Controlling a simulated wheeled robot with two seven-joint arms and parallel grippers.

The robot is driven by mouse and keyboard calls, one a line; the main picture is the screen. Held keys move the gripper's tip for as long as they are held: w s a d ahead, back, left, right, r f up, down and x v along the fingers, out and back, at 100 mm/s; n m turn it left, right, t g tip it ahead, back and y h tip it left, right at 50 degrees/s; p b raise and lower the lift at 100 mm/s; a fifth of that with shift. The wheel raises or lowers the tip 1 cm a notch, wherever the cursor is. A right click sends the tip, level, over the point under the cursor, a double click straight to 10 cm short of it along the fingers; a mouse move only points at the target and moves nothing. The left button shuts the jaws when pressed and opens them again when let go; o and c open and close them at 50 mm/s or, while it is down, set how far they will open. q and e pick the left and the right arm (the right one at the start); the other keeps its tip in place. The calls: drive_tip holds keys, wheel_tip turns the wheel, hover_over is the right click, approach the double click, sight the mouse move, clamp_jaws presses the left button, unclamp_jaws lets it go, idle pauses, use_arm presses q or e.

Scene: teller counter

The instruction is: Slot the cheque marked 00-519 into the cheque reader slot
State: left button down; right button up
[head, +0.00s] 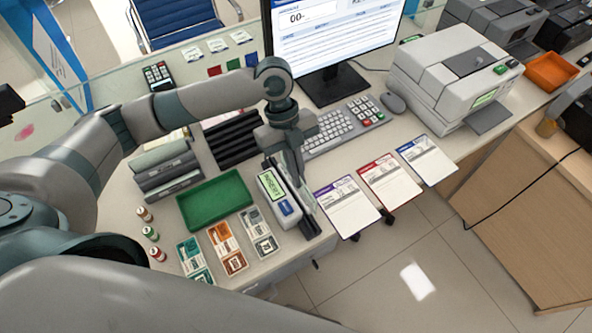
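The cheque reader (268,187) is a pale upright box with a lit green display and a blue patch, at the front edge of the counter. My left gripper (296,176) points down right at the reader's right side, close to its slot. A thin pale strip (306,196) shows beside the reader below the fingers. I cannot tell whether it is a cheque or part of the reader, nor whether the fingers hold it. The slot is largely hidden by the gripper. No cheque number 00-519 can be read; the monitor (335,35) shows a line starting "00-". My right gripper is not in view.
A green tray (215,203) and several note stacks (227,247) lie left of the reader. Three printed sheets (388,181) lie to its right. Behind are a keyboard (345,127), a mouse (393,102) and a black rack (232,138). A large printer (450,75) stands right.

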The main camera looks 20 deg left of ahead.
use_arm(q)
drive_tip(key=shift+f, duration=0.3)
drive_tip(key=shift+f+b, duration=0.85)
drive_tip(key=shift+b, duration=0.2)
drive_tip(key=shift+f+b, duration=1.8)
drive_tip(key=shift+f, duration=1)
drive_tip(key=shift+f, duration=0.1)
drive_tip(key=c, duration=2)
unclamp_jaws()
